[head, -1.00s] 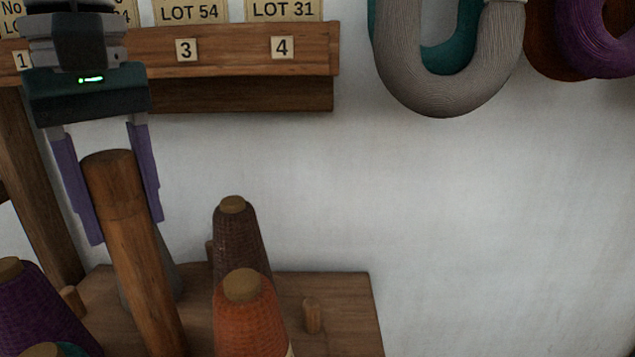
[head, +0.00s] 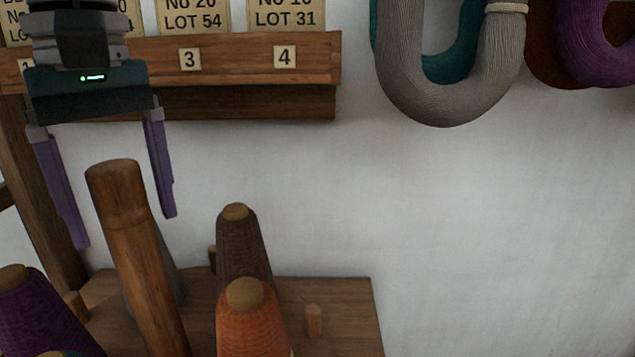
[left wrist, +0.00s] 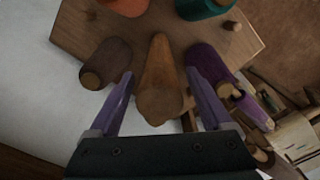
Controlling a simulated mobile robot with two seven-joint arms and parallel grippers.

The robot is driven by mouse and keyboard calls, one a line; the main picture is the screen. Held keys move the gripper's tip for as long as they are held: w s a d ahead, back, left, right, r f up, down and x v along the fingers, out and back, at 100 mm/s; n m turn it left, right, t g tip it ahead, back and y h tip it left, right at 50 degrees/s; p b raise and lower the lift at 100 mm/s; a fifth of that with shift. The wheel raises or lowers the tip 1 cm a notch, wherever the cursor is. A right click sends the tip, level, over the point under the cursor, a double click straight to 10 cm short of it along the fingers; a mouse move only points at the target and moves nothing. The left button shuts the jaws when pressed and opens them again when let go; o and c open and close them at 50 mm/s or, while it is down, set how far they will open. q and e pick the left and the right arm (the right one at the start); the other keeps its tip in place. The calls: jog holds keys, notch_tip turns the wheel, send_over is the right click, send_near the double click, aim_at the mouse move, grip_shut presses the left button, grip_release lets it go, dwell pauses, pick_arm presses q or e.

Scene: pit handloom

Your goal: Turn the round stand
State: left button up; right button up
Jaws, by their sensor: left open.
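The round stand shows as a wooden board (head: 350,300) with a thick upright wooden post (head: 140,255) and several yarn cones on it. The stand's board (left wrist: 80,28) and the post (left wrist: 160,85) also show in the left wrist view. My left gripper (head: 115,230) is open, with its two purple fingers on either side of the post's top and gaps to both. In the left wrist view the post's top lies between the fingertips. The stand's underside and much of its near part are out of view. My right gripper is not in view.
On the stand are a brown cone (head: 243,245), an orange cone (head: 250,320), a purple cone (head: 35,315) and a short bare peg (head: 313,320). A numbered wooden rail (head: 235,60) with lot cards is behind. Grey yarn (head: 445,100) hangs right. White wall lies beyond.

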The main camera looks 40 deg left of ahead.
pick_arm(q)
notch_tip(320, 180, up, 9)
jog(key=p, duration=0.6)
